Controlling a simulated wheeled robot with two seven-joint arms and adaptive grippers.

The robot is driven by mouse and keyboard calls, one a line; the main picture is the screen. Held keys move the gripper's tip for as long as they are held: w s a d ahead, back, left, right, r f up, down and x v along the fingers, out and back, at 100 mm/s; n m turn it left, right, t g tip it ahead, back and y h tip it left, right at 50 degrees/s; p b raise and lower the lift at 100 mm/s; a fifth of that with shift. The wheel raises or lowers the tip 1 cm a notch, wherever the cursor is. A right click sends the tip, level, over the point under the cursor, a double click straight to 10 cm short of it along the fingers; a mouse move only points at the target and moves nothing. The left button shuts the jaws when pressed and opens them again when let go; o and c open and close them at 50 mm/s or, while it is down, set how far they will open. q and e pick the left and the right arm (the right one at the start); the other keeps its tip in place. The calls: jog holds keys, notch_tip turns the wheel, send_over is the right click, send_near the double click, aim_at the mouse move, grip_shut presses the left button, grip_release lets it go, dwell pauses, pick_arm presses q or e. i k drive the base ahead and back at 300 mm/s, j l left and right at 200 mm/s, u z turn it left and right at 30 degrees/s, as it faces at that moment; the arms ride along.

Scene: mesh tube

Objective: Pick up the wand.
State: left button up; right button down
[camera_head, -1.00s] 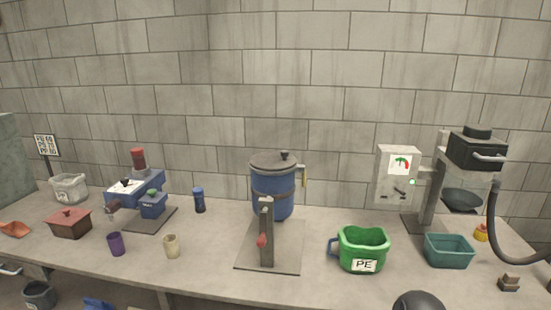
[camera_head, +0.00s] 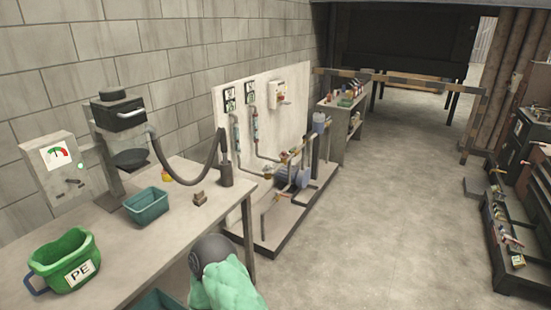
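A dark flexible hose (camera_head: 188,178) runs from the machine at the table's left, dips low and rises to the right. Its far end meets a slim dark upright piece (camera_head: 222,145), which may be the wand. The lower part of that piece stands in a dark cylindrical holder (camera_head: 226,177) at the table's right end. The piece is small here, and I cannot tell its exact shape.
The table (camera_head: 165,235) carries a green PE tub (camera_head: 48,262), a teal bin (camera_head: 148,208) and a small brown block (camera_head: 200,198). A pipe panel (camera_head: 275,110) is beyond. Open floor (camera_head: 370,240) lies right.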

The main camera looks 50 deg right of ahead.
aim_at(223, 143)
jog(key=z, duration=1.45)
